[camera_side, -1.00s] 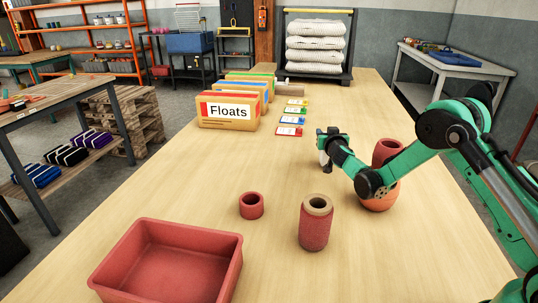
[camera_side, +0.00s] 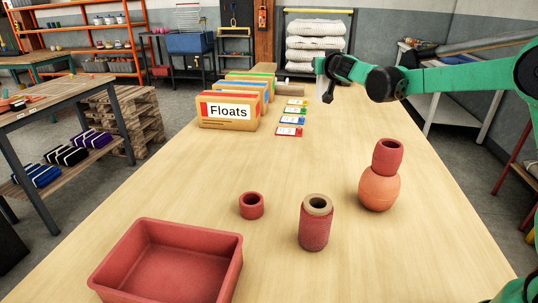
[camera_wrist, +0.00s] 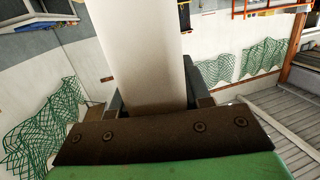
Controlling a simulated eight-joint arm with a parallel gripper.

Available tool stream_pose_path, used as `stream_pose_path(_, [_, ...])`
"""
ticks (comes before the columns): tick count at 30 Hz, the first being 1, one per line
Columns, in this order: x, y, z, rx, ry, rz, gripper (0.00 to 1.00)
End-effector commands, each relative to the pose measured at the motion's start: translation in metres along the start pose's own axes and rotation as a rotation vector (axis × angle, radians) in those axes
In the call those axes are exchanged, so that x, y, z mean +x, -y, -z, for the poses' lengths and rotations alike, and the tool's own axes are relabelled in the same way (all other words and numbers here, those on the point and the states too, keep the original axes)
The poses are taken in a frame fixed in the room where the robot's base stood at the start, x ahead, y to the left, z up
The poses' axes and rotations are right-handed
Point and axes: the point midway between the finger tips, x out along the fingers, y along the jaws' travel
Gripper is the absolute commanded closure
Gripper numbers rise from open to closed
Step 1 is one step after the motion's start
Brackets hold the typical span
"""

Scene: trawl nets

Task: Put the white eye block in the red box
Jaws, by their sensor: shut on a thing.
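My gripper (camera_side: 325,82) is high above the far part of the table in the side view. It is shut on the white eye block (camera_wrist: 155,55), which fills the upper middle of the wrist view. In the side view the block (camera_side: 320,66) shows only as a small pale shape at the jaws. Any eye or hole in it cannot be made out. The red box (camera_side: 170,272) is open and empty at the near left of the table, well away from my gripper.
A red ring (camera_side: 251,206), a twine spool (camera_side: 316,225) and an orange round float (camera_side: 379,190) with a red cylinder (camera_side: 387,155) on top stand on the table. The "Floats" carton (camera_side: 229,110) and several coloured cards (camera_side: 289,131) are farther back. The middle is clear.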

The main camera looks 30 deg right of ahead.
Motion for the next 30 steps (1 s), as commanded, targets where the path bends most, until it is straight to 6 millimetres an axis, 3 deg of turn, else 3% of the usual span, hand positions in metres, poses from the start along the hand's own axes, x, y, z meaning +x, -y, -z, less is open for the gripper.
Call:
stream_pose_path(5, [-0.027,0.086,-0.003,-0.025,0.000,0.165,1.00])
stream_pose_path(8, [-0.053,0.140,-0.006,-0.041,0.000,0.276,1.00])
stream_pose_path(12, [-0.100,0.211,-0.012,-0.065,0.000,0.432,1.00])
stream_pose_path(18, [-0.182,0.297,-0.022,-0.099,0.000,0.650,1.00])
stream_pose_path(24, [-0.258,0.350,-0.033,-0.125,0.000,0.822,1.00])
stream_pose_path(30, [-0.297,0.371,-0.039,-0.138,0.000,0.904,1.00])
